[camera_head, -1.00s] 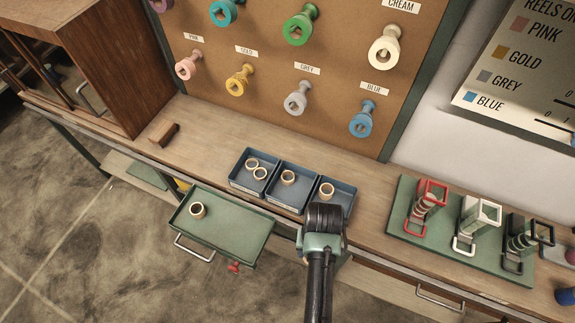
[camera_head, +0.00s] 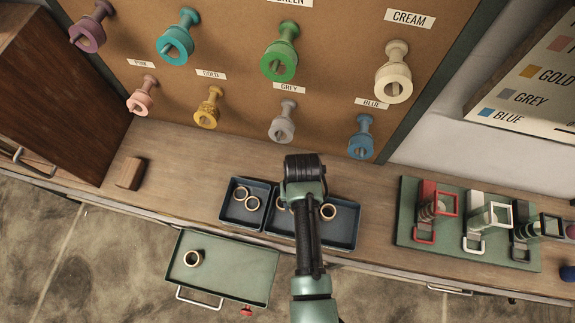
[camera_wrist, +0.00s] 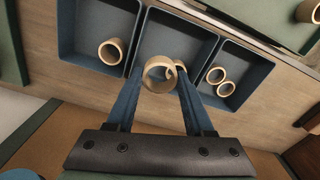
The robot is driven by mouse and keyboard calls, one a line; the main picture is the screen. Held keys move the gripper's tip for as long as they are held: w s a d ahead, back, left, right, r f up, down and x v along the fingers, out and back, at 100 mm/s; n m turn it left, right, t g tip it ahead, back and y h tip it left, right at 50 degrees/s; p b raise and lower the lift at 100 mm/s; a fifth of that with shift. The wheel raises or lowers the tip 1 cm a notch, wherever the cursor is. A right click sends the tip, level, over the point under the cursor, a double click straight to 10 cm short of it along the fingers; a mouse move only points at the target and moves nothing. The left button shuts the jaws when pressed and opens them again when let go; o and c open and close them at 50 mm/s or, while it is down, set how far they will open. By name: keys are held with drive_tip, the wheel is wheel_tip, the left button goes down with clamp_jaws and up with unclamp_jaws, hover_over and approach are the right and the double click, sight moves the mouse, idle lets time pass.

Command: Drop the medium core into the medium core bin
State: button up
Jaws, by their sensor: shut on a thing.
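My gripper (camera_wrist: 158,88) is shut on a tan ring-shaped core (camera_wrist: 147,75), held between the fingertips in the wrist view. The core appears over the middle blue bin (camera_wrist: 160,32), where a second core (camera_wrist: 182,69) shows partly behind it. In the head view my gripper (camera_head: 304,170) is over the row of bins; my arm hides the held core and much of the middle bin. No bin labels are readable, so I cannot tell by marking which is the medium core bin.
The left bin (camera_head: 233,213) holds two cores and the right bin (camera_head: 350,230) holds one. An open green drawer (camera_head: 235,275) with one core (camera_head: 193,258) lies at front left. A brown block (camera_head: 130,173) and a green stand board (camera_head: 410,235) flank the bins; spools hang behind.

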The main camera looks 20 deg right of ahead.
wheel_tip(320, 180, down, 5)
drive_tip(key=b, duration=0.4)
drive_tip(key=shift+f+b, duration=0.15)
drive_tip(key=shift+b, duration=0.2)
drive_tip(key=o, duration=1.4)
drive_tip(key=shift+c, duration=0.2)
wheel_tip(320, 180, up, 13)
drive_tip(key=shift+b, duration=0.3)
